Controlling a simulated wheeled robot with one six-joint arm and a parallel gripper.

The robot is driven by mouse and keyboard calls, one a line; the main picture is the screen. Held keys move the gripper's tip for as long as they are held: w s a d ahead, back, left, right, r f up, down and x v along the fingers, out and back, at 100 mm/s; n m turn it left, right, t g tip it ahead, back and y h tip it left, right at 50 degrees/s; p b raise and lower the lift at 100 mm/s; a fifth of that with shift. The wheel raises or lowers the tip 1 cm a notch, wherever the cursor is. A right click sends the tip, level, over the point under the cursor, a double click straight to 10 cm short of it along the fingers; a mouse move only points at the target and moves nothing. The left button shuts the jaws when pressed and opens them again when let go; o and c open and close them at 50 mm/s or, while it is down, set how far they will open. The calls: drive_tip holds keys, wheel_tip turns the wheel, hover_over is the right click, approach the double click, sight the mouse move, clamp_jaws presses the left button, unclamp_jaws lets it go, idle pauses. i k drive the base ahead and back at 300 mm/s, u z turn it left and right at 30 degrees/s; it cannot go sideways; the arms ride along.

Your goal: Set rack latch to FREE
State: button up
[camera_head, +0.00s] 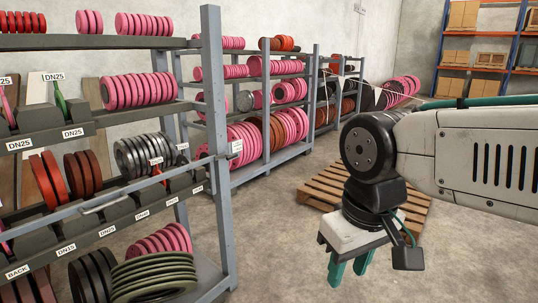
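The rack (218,150) with grey posts and dark shelves stands at the left, loaded with pink, red, brown and black flanged discs. A small red-orange part (157,172) sits at the front of its middle shelf, beside a white tag; I cannot tell whether it is the latch. No FREE marking is legible. A light metal bar handle (105,204) runs along the lower shelf's front. My gripper (350,270) hangs pointing down at the right, well apart from the rack. Its two teal fingers are spread with nothing visible between them.
A wooden pallet (318,192) lies on the floor behind my gripper. Further racks (316,100) with discs line the back wall, with a cord strung near them. Blue and orange shelving (437,48) holds boxes at the far right. The concrete floor between rack and gripper is clear.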

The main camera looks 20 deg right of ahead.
sight(229, 156)
drive_tip(key=z, duration=0.1)
drive_tip(key=k, duration=0.65)
drive_tip(key=u, duration=0.55)
drive_tip(key=i, duration=1.6)
drive_tip(key=z, duration=0.25)
